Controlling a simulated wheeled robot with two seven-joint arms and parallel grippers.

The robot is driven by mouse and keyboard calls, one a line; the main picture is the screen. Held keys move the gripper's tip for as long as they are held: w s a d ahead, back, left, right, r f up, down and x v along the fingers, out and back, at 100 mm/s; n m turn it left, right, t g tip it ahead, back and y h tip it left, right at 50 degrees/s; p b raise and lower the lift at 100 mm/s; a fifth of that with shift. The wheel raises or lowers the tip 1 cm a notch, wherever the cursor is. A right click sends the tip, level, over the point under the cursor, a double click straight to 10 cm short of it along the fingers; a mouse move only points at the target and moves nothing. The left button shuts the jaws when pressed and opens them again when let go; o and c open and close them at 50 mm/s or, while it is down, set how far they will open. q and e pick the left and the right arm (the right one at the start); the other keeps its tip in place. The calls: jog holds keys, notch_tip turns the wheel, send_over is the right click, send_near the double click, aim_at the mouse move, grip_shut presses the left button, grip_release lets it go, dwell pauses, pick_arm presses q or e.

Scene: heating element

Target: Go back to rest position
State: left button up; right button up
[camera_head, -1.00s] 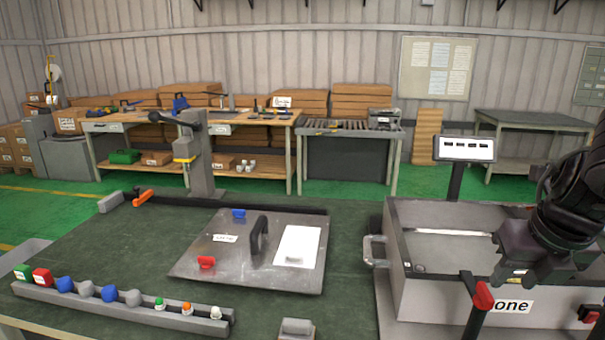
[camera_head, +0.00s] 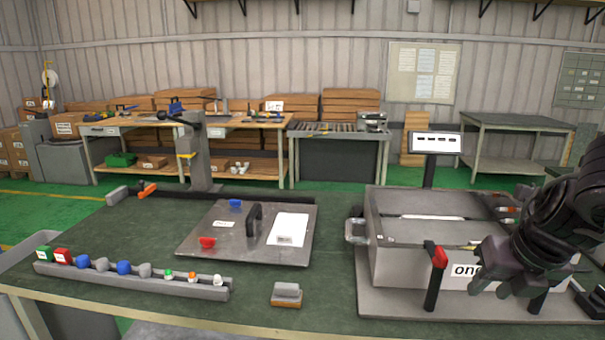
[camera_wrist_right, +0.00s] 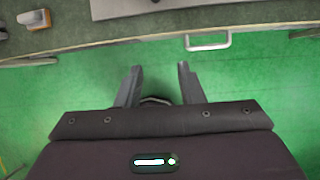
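My right gripper (camera_head: 503,282) is dark and shows at the right of the head view, in front of the grey metal box (camera_head: 400,265) marked "one". In the right wrist view, my right gripper (camera_wrist_right: 158,83) has its two fingers apart, with only green floor between them. It holds nothing. My left gripper is not in either view.
The table (camera_head: 130,225) bears a metal lid plate (camera_head: 215,250) with a black handle, a rail (camera_head: 140,284) with several buttons, and a small block (camera_head: 287,295). A red-tipped lever (camera_head: 438,258) stands before the box. Green floor (camera_wrist_right: 70,85) lies below the gripper.

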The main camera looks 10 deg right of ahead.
jog(key=w+a+f+m+t+y, duration=0.1)
jog(key=a+f+m+t, duration=0.1)
jog(key=a+f+m, duration=0.3)
jog(key=w+a+f+m+t+y, duration=0.1)
jog(key=f+m+t, duration=0.15)
jog(key=f, duration=0.35)
jog(key=w+a+f+m+t+y, duration=0.1)
jog(key=a+f+m, duration=0.25)
jog(key=f, duration=0.25)
jog(key=s+a+f+m+g+h, duration=0.1)
jog(key=s+a+f+m+g, duration=0.2)
jog(key=s+f+m, duration=0.45)
jog(key=s+a+f+m+g+h, duration=0.2)
jog(key=s+f+m+g, duration=0.2)
jog(key=s+m, duration=0.7)
notch_tip(320, 180, down, 27)
jog(key=m+g+p, duration=0.1)
jog(key=p, duration=0.1)
pick_arm(q)
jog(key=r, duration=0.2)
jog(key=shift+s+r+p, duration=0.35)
jog(key=shift+p, duration=0.05)
pick_arm(e)
jog(key=s+d+f+g, duration=0.1)
jog(key=s+d+f, duration=0.2)
jog(key=s+f, duration=1.5)
jog(key=shift+s+d, duration=0.2)
jog(key=shift+s, duration=0.65)
